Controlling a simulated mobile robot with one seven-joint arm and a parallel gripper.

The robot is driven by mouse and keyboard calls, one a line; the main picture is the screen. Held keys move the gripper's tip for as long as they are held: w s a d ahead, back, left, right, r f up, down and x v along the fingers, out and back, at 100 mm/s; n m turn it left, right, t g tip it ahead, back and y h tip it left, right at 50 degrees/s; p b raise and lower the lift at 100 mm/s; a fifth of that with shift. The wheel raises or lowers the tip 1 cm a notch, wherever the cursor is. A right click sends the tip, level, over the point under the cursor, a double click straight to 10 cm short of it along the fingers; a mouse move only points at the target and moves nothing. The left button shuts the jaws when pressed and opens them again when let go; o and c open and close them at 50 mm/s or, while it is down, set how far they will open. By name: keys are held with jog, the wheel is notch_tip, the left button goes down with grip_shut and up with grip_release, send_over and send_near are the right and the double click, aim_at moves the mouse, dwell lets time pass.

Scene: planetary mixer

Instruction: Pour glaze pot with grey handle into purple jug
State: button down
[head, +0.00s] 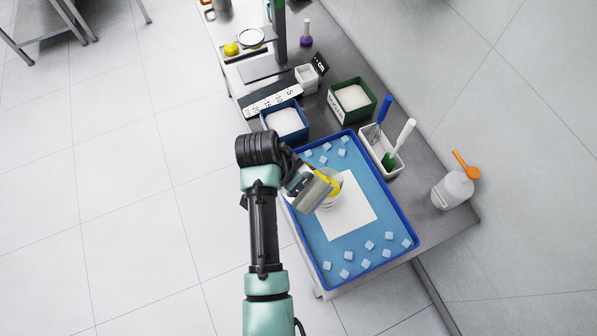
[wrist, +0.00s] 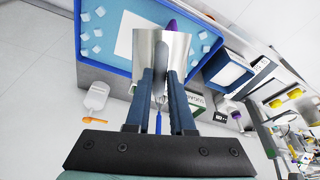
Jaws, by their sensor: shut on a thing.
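A shiny metal pot (head: 311,196) is held tilted over the blue tray's white mat. In the wrist view the pot (wrist: 161,52) stands out beyond the fingers, and its handle is hidden between them. My gripper (wrist: 162,97) is shut on the pot; in the head view my gripper (head: 295,182) is at its left. Yellow shows at the pot's mouth, over a pale round vessel (head: 331,203) partly hidden beneath it. A purple piece (wrist: 173,25) shows behind the pot in the wrist view; I cannot tell whether it belongs to the jug.
The blue tray (head: 325,277) holds several pale cubes along its ends around a white mat (head: 349,222). A white holder (head: 379,161) with utensils, a green bin (head: 365,117) and a blue bin (head: 267,123) stand behind.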

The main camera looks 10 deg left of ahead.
aim_at(287, 194)
jog(key=s+a+f+t+b, duration=0.1)
jog(key=s+f+t+h+b, duration=0.1)
jog(key=shift+s+a+h, duration=0.3)
jog(key=shift+s+a, duration=0.1)
jog(key=shift+s+a+t+h+b, duration=0.25)
jog(key=shift+s+t+h+b, duration=0.1)
jog(key=shift+t+b, duration=0.25)
jog(key=f+b, duration=0.1)
jog(key=f+t+b, duration=0.1)
jog(key=b, duration=0.1)
jog(key=s+f+h+b, duration=0.1)
jog(key=b, duration=0.1)
jog(key=shift+a+t, duration=0.3)
jog(key=shift+a, duration=0.1)
jog(key=b, duration=0.2)
jog(key=s+f+t+b, duration=0.1)
jog(key=shift+a+f+h+b, duration=0.15)
jog(key=shift+a+h+b, duration=0.1)
jog(key=shift+h+b, duration=0.15)
jog(key=shift+s+a+r+t, duration=0.1)
jog(key=shift+r+t, duration=0.1)
jog(key=shift+t, duration=0.2)
